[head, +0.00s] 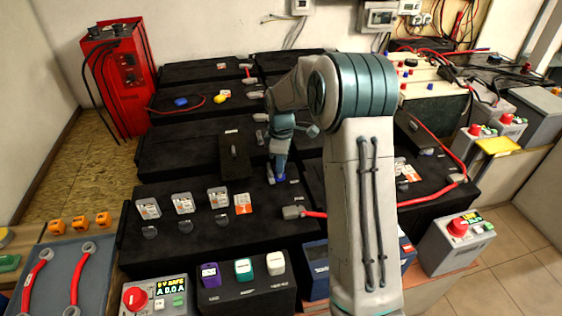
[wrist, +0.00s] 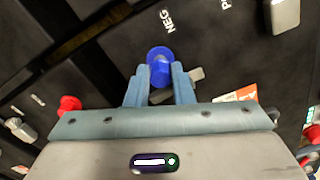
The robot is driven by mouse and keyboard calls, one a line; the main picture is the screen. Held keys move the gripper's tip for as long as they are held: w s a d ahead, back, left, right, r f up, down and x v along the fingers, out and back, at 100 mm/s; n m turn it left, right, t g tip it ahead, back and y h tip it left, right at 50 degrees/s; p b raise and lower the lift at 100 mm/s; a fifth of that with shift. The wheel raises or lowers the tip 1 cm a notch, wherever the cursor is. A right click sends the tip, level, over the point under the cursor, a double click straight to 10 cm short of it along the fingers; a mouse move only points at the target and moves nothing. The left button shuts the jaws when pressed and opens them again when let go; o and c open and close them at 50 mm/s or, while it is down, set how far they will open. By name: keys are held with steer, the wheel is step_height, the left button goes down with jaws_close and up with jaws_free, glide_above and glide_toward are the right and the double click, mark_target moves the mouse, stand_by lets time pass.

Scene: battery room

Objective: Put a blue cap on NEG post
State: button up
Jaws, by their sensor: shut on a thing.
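My gripper (wrist: 160,88) is shut on a blue cap (wrist: 159,57), held between its two fingertips in the wrist view. The white letters NEG (wrist: 168,20) show on the black battery top just beyond the cap. A grey metal piece lies partly hidden under the cap and fingers; I cannot tell whether the cap touches it. In the head view my gripper (head: 277,172) points down at the black battery top in the middle, and the blue cap (head: 281,178) shows small at its tip.
A red cap (wrist: 69,104) lies left of my gripper in the wrist view. A grey terminal piece (wrist: 285,15) stands at the upper right. In the head view a red cable (head: 314,214) with a grey lug is near, and a red charger (head: 117,80) stands back left.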

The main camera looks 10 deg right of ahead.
steer(key=shift+f, duration=1.1)
stand_by(1.1)
steer(key=o, duration=1.4)
steer(key=shift+r, duration=0.1)
steer(key=shift+r+p, duration=2.8)
steer(key=shift+r, duration=1.1)
